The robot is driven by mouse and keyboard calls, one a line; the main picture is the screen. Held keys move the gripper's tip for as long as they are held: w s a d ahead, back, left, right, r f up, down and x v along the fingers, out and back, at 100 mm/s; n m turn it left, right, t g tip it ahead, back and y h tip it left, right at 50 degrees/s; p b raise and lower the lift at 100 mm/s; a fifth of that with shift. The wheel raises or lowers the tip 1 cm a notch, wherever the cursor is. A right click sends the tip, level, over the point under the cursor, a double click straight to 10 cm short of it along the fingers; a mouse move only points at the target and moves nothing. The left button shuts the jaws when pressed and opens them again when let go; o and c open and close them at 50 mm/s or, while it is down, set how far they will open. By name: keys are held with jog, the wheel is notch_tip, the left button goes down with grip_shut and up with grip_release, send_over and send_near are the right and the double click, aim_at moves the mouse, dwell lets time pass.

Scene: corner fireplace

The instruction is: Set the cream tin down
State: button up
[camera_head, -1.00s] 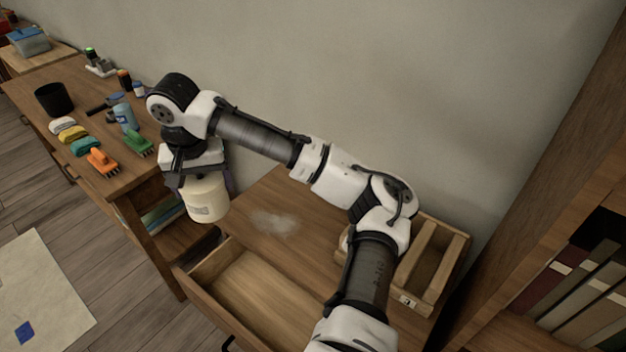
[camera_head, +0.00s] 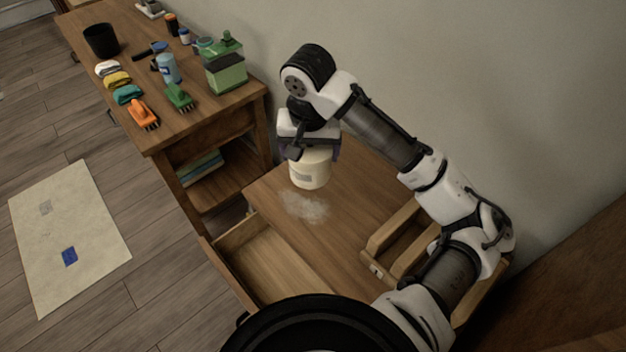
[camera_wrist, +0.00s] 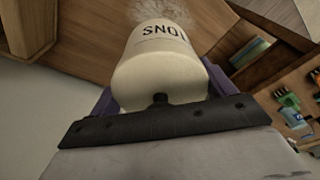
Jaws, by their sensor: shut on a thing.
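The cream tin (camera_head: 310,170) is a cream-coloured cylinder with a grey label patch, held upright below my gripper (camera_head: 308,150). My gripper is shut on it, over the far left part of the lower wooden table top (camera_head: 350,195). In the wrist view the cream tin (camera_wrist: 162,62) sits between the jaws and shows dark letters, partly cut off. I cannot tell whether its base touches the table. A pale dusty smudge (camera_head: 305,207) lies on the table just in front of the tin.
An open drawer (camera_head: 265,262) juts out from the table's front. A wooden crate (camera_head: 395,230) stands to the right, beside my arm. A higher desk at left holds a green caddy (camera_head: 225,70), brushes, cloths and a black pot (camera_head: 101,40). Bare table lies between tin and crate.

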notch_tip(320, 180, down, 10)
jog(key=shift+f+p, duration=0.2)
jog(key=shift+p, duration=0.25)
jog(key=shift+f, duration=0.1)
jog(key=o, duration=1)
